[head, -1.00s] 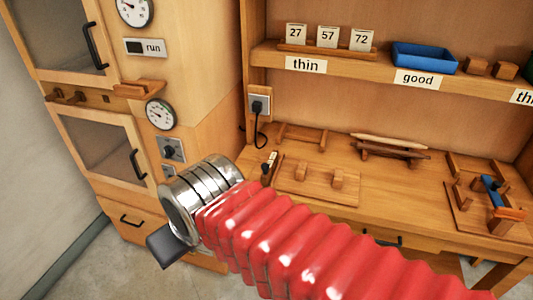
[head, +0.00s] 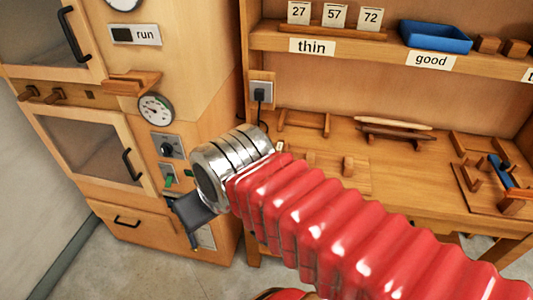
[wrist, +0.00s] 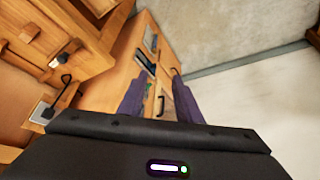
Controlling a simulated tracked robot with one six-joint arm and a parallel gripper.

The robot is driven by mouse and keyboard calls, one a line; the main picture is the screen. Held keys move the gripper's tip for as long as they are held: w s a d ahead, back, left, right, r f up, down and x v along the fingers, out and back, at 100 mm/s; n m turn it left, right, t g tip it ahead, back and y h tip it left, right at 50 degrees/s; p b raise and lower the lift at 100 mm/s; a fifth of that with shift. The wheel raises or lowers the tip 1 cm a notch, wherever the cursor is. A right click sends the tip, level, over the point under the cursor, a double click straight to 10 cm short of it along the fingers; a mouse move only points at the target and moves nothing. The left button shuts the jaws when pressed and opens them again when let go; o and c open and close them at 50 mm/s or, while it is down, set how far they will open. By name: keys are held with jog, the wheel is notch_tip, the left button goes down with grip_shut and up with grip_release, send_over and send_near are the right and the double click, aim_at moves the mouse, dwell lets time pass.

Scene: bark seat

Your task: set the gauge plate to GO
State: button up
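I cannot tell for sure which thing is the gauge plate. Fixtures on the bench are a flat wooden board with small upright blocks (head: 349,167), partly hidden by my arm, and a wooden fixture at the right with a blue piece (head: 503,170). My gripper (head: 190,222) is dark and hangs in front of the cabinet's lower right side, away from the bench fixtures. The wrist view shows its two fingers (wrist: 160,102) apart with nothing seen between them. A black-tipped piece (wrist: 68,52) stands on the bench in the wrist view; my wrist hides that spot in the head view.
The cabinet (head: 215,110) at left has a dial (head: 156,109), a knob panel (head: 167,147) and a small plate with green (head: 169,181). A socket (head: 261,92) holds a plug. The shelf has number cards (head: 335,16) and a blue tray (head: 435,36). Floor is free in front.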

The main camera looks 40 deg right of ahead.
jog(key=shift+o, duration=1.2)
jog(key=shift+f, duration=0.15)
notch_tip(320, 180, down, 9)
jog(key=m+g+y, duration=0.4)
jog(key=m+y, duration=0.2)
jog(key=m, duration=0.3)
jog(key=w+d+f+m+t+y, duration=0.1)
jog(key=w+d+m+t+y, duration=0.3)
jog(key=m, duration=0.3)
jog(key=d+f+m+t+h, duration=0.2)
jog(key=d+m, duration=0.4)
jog(key=d, duration=0.3)
jog(key=w+d+f+m+t+h, duration=0.1)
jog(key=d+m+t+h, duration=0.3)
jog(key=d, duration=0.5)
jog(key=d+f+m+t+h, duration=0.3)
jog(key=d+m+t, duration=0.3)
jog(key=d+m, duration=0.3)
jog(key=shift+w+d+f+m+h, duration=0.3)
jog(key=shift+w+d+f+m, duration=0.1)
